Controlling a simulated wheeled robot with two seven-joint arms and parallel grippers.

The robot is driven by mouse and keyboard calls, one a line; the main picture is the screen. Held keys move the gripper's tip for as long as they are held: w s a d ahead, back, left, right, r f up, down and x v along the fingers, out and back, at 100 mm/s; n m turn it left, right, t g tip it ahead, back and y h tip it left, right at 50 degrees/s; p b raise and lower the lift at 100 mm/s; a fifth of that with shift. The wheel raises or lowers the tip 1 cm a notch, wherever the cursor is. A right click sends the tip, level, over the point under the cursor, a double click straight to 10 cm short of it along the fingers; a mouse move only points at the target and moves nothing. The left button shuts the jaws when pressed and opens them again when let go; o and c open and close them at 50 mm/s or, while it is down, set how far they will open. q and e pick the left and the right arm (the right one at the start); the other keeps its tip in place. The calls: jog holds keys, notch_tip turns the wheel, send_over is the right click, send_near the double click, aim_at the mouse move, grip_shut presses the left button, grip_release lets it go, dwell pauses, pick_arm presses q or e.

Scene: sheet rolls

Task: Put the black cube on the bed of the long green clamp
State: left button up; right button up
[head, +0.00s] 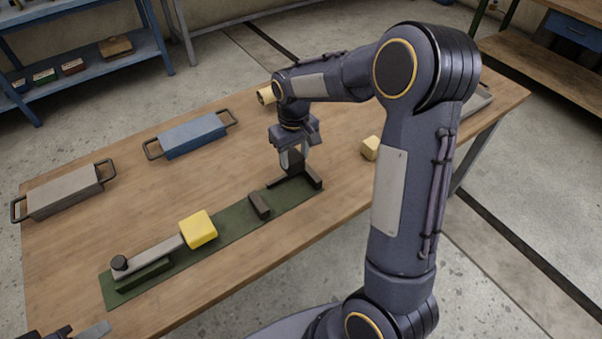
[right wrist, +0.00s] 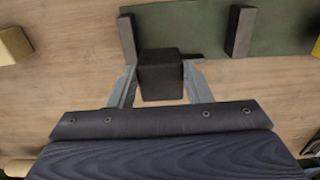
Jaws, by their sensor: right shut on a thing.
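The long green clamp (head: 235,222) lies along the table's near side, its flat green bed also in the right wrist view (right wrist: 185,25). A yellow block (head: 198,229) sits by its lever arm; a dark bar (head: 259,206) crosses the bed, and a dark corner stop (head: 314,177) stands at the far end. My right gripper (right wrist: 160,88) is shut on the black cube (right wrist: 160,70), at the bed's edge beside the corner stop. The cube's height above the bed cannot be told. My left gripper (head: 70,333) shows only partly at the bottom left; its jaw state is unclear.
A blue handled box (head: 190,135) and a grey handled box (head: 65,191) stand toward the table's back left. A pale yellow cube (head: 370,148) lies right of the clamp, and a tan roll (head: 265,96) lies behind my right gripper. The wood between them is clear.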

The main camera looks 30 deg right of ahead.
jog(key=shift+s+d+f, duration=0.15)
jog(key=shift+s+f, duration=0.2)
jog(key=shift+f, duration=0.6)
jog(key=shift+s+d+f, duration=0.1)
jog(key=shift+s+f, duration=0.25)
jog(key=shift+f, duration=0.6)
jog(key=shift+s+d+f, duration=0.15)
jog(key=shift+s+f, duration=0.2)
jog(key=shift+f, duration=0.6)
jog(key=shift+f, duration=0.2)
jog(key=o, duration=1.1)
